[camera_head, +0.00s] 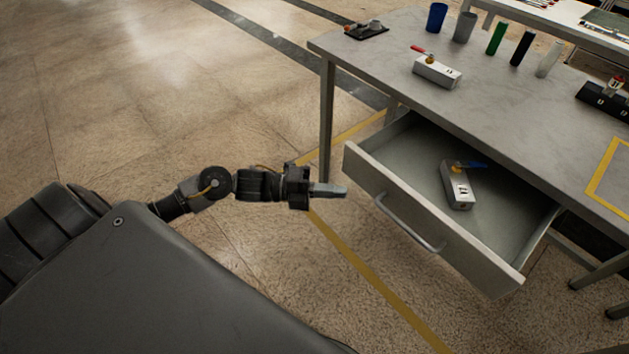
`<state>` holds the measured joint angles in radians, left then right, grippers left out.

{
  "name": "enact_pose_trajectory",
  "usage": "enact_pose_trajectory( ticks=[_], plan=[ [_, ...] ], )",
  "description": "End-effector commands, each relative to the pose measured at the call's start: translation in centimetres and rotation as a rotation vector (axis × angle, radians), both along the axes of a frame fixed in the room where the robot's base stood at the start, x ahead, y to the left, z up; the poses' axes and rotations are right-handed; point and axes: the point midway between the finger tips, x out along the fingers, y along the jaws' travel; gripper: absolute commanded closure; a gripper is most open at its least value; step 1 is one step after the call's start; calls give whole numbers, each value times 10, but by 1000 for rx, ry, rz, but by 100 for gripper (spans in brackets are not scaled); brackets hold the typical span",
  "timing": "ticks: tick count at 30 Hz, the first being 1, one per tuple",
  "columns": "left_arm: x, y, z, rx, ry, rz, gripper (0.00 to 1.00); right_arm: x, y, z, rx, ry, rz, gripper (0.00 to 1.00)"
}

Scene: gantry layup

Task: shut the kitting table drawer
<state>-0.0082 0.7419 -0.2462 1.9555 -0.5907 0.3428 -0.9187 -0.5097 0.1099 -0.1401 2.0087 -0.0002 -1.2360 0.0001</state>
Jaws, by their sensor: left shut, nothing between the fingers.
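The kitting table (388,68) stands at the right, with its drawer (416,215) pulled well out toward me. The drawer front carries a grey bar handle (408,226). A light grey box-shaped part (458,188) with a blue-and-yellow piece on it lies inside the drawer. My left gripper (345,191) is shut and empty, its fingers pointing right. In the picture it is just left of the drawer front and handle, with a gap between; no touch shows. My right gripper is out of the frame.
On the tabletop are a grey box with a red piece (436,71), a small dark tray (366,30), several upright cups and cylinders (437,17), and a dark block (603,98). A table leg (327,120) stands behind the gripper. Open floor lies at the left.

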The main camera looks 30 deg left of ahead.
Motion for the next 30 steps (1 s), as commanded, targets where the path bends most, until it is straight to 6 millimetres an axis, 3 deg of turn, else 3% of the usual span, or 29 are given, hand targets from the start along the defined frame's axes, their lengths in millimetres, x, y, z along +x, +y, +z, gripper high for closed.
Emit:
enact_pose_trajectory(
  ticks=[4,12,30],
  plan=[
    [14,-26,2,-4,-2,0,100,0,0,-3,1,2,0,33],
    [45,-33,0,0,0,1,100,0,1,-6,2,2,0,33],
    [52,-31,-1,0,1,9,100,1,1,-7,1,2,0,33]
  ],
)
